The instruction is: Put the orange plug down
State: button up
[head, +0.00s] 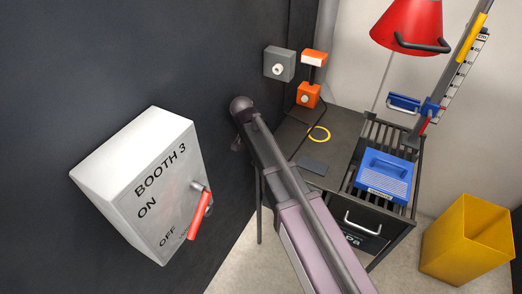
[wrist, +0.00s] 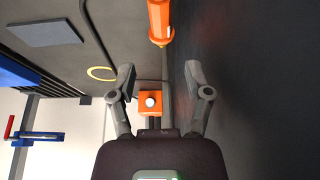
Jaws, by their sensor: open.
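The orange plug (wrist: 160,22) shows at the top edge of the wrist view, cut off by the frame, with a yellowish tip towards me. My gripper (wrist: 160,76) is open and empty, its two fingers apart. The plug lies ahead of the gap between them and touches neither finger in this view. I cannot tell whether the plug rests on the dark tabletop (wrist: 105,22). In the head view I cannot make out the plug, and my gripper (head: 236,145) is mostly hidden by my arm.
An orange box with a round button (wrist: 150,103) stands by the dark wall. A yellow ring (head: 319,133) and grey pad (head: 313,165) lie on the tabletop.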

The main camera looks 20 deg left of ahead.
jog(key=shift+b+x, duration=3.15)
jog(key=shift+x, duration=0.45)
jog(key=shift+w+f, duration=0.15)
jog(key=shift+f, duration=0.1)
jog(key=shift+f+b, duration=0.1)
jog(key=shift+b, duration=0.25)
jog(key=shift+w+b+x, duration=0.1)
jog(key=shift+b+x, duration=1.05)
jog(key=shift+x, duration=0.15)
jog(key=shift+w+b+x, duration=0.15)
jog(key=shift+b+x, duration=0.95)
jog(key=shift+x, duration=0.15)
grip_shut()
